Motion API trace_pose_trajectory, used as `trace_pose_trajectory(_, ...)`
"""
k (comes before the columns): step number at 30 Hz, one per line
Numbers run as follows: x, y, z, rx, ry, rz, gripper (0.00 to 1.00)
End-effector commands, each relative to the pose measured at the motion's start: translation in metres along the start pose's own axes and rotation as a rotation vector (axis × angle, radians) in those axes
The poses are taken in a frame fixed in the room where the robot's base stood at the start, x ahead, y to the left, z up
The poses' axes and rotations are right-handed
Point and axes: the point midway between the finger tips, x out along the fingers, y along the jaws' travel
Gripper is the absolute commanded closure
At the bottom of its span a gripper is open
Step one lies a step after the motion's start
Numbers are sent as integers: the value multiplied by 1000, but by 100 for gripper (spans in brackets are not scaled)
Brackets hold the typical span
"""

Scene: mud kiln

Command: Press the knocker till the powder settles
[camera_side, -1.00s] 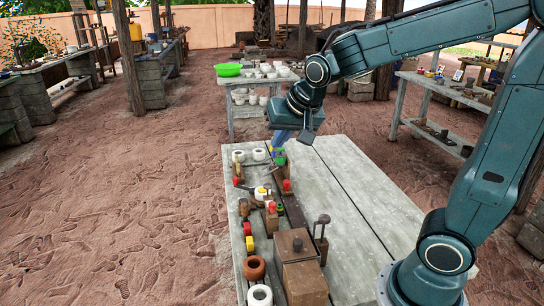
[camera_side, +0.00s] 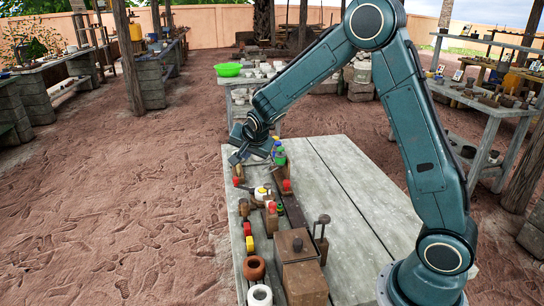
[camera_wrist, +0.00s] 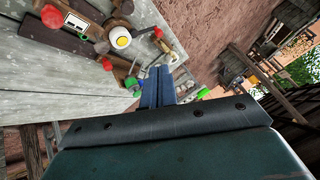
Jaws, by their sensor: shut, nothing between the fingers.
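My gripper (camera_side: 236,157) is shut and empty, over the far left corner of the table. In the wrist view its fingers (camera_wrist: 156,86) are together, beside small coloured pieces. I cannot tell for sure which piece is the knocker. A wooden block with a red top (camera_side: 287,185) stands nearer the camera than my gripper; a red knob (camera_wrist: 54,16) shows at the wrist view's upper left. A white cup with yellow inside (camera_side: 262,193) sits beside the blocks and also shows in the wrist view (camera_wrist: 120,38). No powder can be made out.
A lidded wooden box (camera_side: 303,277) and an upright post with a dark head (camera_side: 322,236) stand at the near end. A brown pot (camera_side: 254,268) and a white ring (camera_side: 260,295) line the left edge. The table's right half (camera_side: 365,205) is clear.

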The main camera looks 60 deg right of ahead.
Motion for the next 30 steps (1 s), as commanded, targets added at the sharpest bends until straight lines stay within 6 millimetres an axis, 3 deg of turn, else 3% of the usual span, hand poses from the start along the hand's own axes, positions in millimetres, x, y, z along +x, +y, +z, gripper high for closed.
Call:
trace_pose_trajectory(9, 69, 4, 6, 132, 64, 4, 100)
trace_pose_trajectory(15, 98, 8, 10, 188, 94, 0, 100)
trace_pose_trajectory(21, 111, 10, 12, 214, 108, -4, 100)
trace_pose_trajectory(30, 112, 10, 12, 217, 109, -5, 100)
